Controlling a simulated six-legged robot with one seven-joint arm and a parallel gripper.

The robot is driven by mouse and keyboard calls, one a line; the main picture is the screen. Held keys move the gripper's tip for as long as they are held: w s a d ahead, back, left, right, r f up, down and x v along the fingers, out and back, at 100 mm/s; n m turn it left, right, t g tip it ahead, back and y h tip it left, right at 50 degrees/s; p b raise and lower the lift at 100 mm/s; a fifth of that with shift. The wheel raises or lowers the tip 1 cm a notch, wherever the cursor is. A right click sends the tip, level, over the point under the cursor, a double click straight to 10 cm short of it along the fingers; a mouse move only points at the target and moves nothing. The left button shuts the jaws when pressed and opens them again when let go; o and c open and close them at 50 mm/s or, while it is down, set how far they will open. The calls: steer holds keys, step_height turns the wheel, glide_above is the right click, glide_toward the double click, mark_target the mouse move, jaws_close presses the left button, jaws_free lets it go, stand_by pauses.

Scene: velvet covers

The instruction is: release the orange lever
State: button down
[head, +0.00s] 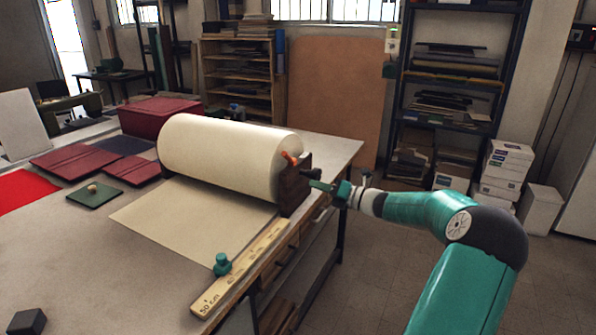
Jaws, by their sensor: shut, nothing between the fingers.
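The orange lever (289,157) is small and sits at the top of the dark end bracket (292,192), at the right end of a large cream roll (220,152). It leans up and to the left. My gripper (312,183) is at the right side of the bracket, a little below and to the right of the lever. It is shut with nothing between its fingers. It appears apart from the lever; whether its tips touch the bracket I cannot tell. The lever's lower end is partly hidden by the bracket.
A cream sheet (175,222) runs from the roll across the table (95,265). A wooden ruler (240,272) with a green knob (222,264) lies along the table edge. Dark red covers (80,160) and a red box (160,114) lie left.

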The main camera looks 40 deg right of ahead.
mark_target(288, 158)
steer(key=w+r, duration=0.3)
steer(key=w, duration=0.8)
steer(key=shift+a, duration=0.35)
steer(key=shift+r+m, duration=0.2)
steer(key=shift+m, duration=0.1)
